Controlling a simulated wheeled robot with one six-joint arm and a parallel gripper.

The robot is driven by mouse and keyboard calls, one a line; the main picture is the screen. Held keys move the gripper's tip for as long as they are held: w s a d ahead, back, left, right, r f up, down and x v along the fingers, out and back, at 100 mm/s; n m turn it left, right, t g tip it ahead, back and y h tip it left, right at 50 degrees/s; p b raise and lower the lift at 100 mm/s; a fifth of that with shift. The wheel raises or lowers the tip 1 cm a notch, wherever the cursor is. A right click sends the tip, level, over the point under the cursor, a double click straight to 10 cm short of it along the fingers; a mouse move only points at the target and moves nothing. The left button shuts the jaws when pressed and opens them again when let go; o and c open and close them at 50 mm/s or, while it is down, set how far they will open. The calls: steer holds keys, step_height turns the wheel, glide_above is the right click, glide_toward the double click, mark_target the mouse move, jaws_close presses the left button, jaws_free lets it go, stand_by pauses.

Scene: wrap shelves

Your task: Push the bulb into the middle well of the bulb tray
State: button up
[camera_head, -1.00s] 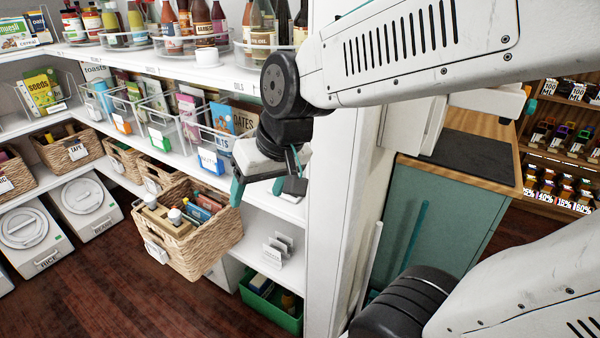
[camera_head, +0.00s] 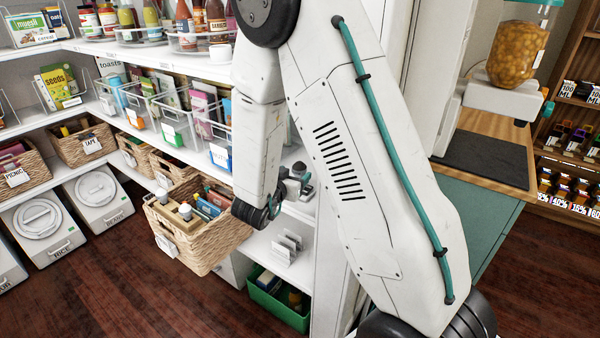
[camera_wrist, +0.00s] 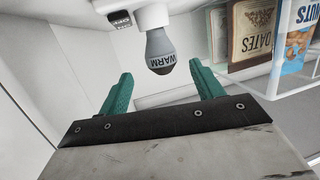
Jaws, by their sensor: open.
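The bulb (camera_wrist: 160,50) hangs at the top middle of the wrist view, with a white base and a grey glass marked WARM. My gripper (camera_wrist: 161,86) is open, its two teal fingers apart below the bulb in the picture. The bulb appears beyond the fingertips, roughly in line with the gap, not held. I cannot tell whether this is the bulb tray, and no wells show clearly. In the head view my arm covers most of the gripper and the bulb.
A wicker basket (camera_head: 215,253) sticks out from the shelves below my arm. A green crate (camera_head: 277,308) is on the floor level. Open wooden floor (camera_head: 150,300) lies in front.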

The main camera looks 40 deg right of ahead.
mark_target(302, 166)
steer(key=shift+x, duration=0.95)
steer(key=x, duration=0.6)
steer(key=shift+a, duration=0.15)
steer(key=c, duration=1.1)
